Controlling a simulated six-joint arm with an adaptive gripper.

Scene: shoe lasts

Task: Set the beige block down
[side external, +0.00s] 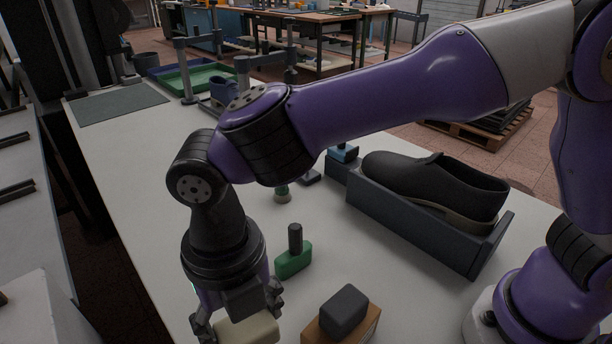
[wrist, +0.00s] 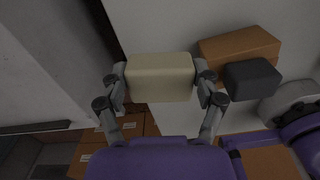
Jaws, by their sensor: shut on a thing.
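The beige block (wrist: 160,78) is between the two fingers of my gripper (wrist: 161,85) in the wrist view, and both fingers touch its sides. In the side view the block (side external: 247,331) shows at the bottom edge, partly cut off, with my gripper (side external: 238,318) shut on it. The block is near the front edge of the white table (side external: 150,215). I cannot tell whether its underside touches the table.
Right of the block, a dark grey block (side external: 344,310) rests on an orange-brown block (side external: 362,328). A green block with a dark peg (side external: 293,260) stands behind. A black shoe (side external: 435,185) sits in a grey holder (side external: 415,235). Cardboard boxes (wrist: 135,122) lie below the table edge.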

